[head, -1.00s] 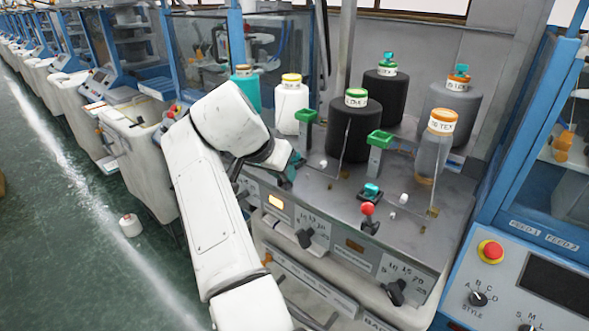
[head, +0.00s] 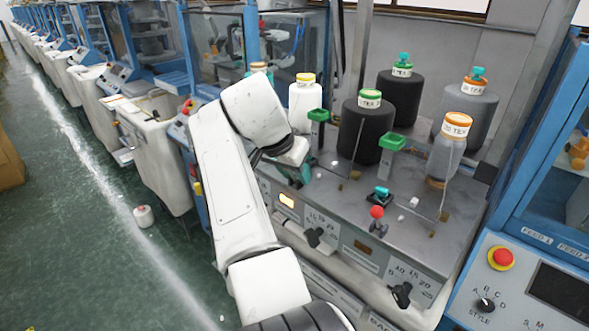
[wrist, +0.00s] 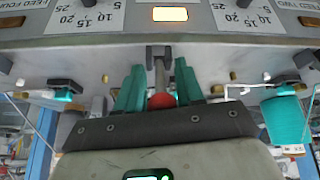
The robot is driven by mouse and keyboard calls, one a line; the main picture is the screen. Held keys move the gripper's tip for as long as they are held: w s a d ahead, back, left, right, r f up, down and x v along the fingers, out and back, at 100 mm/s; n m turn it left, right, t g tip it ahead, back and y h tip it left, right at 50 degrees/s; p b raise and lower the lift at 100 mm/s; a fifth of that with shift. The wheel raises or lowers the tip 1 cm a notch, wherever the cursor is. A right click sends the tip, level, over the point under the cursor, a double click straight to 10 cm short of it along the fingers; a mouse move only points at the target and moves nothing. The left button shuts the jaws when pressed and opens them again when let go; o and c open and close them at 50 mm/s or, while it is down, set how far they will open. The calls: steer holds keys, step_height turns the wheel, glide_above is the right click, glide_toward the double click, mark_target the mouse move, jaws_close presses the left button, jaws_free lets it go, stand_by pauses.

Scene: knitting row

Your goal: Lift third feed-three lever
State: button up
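In the wrist view, a red ball (wrist: 162,101) tops a lever whose grey shaft (wrist: 160,72) meets the machine's front edge, below the lit amber window and between the FEED FOUR and FEED TWO labels. My gripper (wrist: 159,72) has its two teal fingers apart, one on each side of this lever. The ball lies between the fingers, partly hidden by my dark palm plate. I cannot tell whether either finger touches it. In the head view, my gripper (head: 298,174) is low over the machine's front edge, and my arm hides this lever.
Another red-ball lever (head: 377,212) stands to the right, near a teal-topped part (head: 382,192). Green-topped posts (head: 319,116) and yarn cones (head: 366,130) stand behind. Black knobs (head: 313,237) line the front panel.

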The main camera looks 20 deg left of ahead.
steer(key=shift+o, duration=0.4)
steer(key=shift+r, duration=0.1)
steer(key=shift+r, duration=0.15)
steer(key=shift+s+a+r, duration=0.1)
steer(key=shift+s+r, duration=0.05)
steer(key=shift+r, duration=0.1)
steer(key=b+v, duration=0.3)
steer(key=v, duration=0.7)
steer(key=shift+f, duration=0.1)
steer(key=shift+c, duration=0.3)
